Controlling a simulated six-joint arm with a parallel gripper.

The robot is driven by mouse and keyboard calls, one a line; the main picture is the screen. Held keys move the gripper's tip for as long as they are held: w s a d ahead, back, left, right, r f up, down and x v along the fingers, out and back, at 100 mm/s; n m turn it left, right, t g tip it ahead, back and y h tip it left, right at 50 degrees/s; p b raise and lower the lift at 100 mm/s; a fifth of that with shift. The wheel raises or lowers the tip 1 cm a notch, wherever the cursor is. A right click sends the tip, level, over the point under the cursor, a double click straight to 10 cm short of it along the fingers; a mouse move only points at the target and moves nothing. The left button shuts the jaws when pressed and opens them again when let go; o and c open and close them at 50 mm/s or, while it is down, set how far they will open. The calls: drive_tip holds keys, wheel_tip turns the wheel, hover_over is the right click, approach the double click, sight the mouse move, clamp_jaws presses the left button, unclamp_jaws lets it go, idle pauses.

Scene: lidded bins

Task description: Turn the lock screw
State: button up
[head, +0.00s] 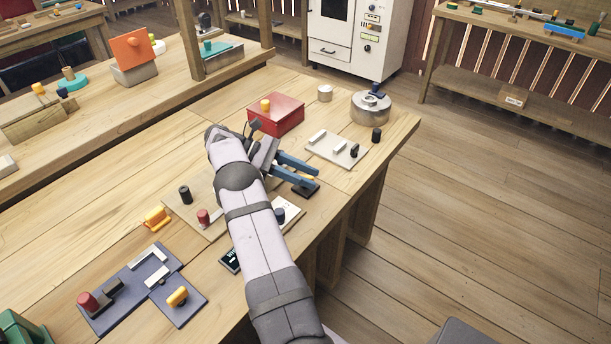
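My gripper (316,179) is over the front right part of the bench, with its two blue fingers apart. A small yellow piece (308,177) on a dark block (305,189) shows at the fingertips. I cannot tell whether the fingers touch it. No part is clearly recognisable as the lock screw. A red box (277,120) with a yellow knob (266,105) stands behind the gripper. A round metal container (371,110) with a dark blue knob (377,90) on top stands at the bench's far right. My arm hides part of the bench middle.
A pale board (325,155) with a bar and dark pegs lies right of the gripper. A black peg (376,135) stands near the right edge. A blue-grey plate (125,305) with a red knob (88,301) lies front left.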

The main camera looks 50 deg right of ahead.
sight(306, 176)
wheel_tip(306, 176, up, 10)
drive_tip(key=shift+f, duration=0.1)
idle(0.4)
